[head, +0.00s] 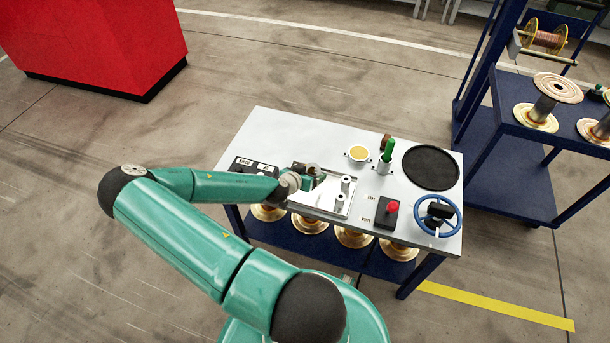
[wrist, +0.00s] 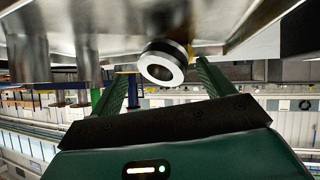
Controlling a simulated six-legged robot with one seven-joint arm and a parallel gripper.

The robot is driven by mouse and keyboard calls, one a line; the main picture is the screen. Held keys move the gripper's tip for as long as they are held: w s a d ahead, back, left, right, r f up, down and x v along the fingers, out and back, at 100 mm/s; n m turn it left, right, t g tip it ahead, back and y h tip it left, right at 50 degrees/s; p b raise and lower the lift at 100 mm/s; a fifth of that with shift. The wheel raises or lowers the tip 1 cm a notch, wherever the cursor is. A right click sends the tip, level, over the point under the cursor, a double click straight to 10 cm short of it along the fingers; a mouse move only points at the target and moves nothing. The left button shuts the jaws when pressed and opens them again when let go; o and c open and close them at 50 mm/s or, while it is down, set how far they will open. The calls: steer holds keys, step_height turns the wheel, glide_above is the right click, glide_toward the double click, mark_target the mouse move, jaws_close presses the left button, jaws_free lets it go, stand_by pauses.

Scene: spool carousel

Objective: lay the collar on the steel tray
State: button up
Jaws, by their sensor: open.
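The steel tray (head: 325,206) lies on the white table top, with two upright grey metal cylinders on its right part. My gripper (head: 314,179) is low over the tray's back part, left of these cylinders. In the wrist view my gripper (wrist: 164,76) is open, with its green fingers apart. A short ring with a pale face and a dark band, apparently the collar (wrist: 162,63), shows between the fingertips against the shiny metal surface. The fingers do not appear to clamp it. In the head view the collar is hard to tell from the gripper.
Near the tray on the table (head: 262,130) are a yellow-topped cup (head: 358,154), a holder with green handles (head: 386,160), a black disc (head: 430,168), a red button box (head: 388,212) and a blue handwheel (head: 437,215). A blue spool rack (head: 500,130) stands at right.

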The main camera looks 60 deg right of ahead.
steer(key=v, duration=1.3)
steer(key=shift+a+r, duration=0.25)
steer(key=shift+w, duration=0.1)
